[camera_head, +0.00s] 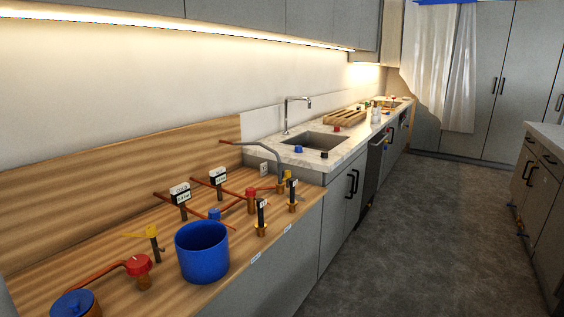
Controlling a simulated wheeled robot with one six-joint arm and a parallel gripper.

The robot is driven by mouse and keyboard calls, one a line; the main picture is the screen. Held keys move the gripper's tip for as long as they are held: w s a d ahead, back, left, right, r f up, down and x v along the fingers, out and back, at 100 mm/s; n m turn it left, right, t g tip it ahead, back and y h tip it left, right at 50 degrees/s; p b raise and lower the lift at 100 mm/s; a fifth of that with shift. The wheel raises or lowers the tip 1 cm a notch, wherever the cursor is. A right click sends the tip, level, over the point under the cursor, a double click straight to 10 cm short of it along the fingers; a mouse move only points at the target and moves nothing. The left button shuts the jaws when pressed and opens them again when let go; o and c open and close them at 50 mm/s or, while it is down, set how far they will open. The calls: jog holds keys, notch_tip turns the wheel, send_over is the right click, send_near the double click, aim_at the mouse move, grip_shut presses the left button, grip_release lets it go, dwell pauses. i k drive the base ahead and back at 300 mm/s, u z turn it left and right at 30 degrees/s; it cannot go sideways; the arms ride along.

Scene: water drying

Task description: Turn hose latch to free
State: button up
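I cannot tell which part is the hose latch. On the wooden counter (125,240), a yellow crossbar handle (152,231) sits on a dark post at the front left. Two upright black pieces with yellow collars, a nearer one (261,216) and a farther one (292,195), stand near the front edge. A red round cap (138,265) has an orange-red hose running left from it. A grey curved pipe (272,153) arches at the back right, ending near a small yellow fitting (285,176). My gripper is not in view.
A blue pot (202,252) stands at the counter's front edge, with a blue lidded object (77,304) at lower left. Two labelled meters (180,193) stand behind. The sink (315,141) lies beyond. The grey floor (420,240) on the right is clear.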

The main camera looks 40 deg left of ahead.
aim_at(287, 175)
jog(key=i, duration=2.1)
jog(key=u, duration=2.1)
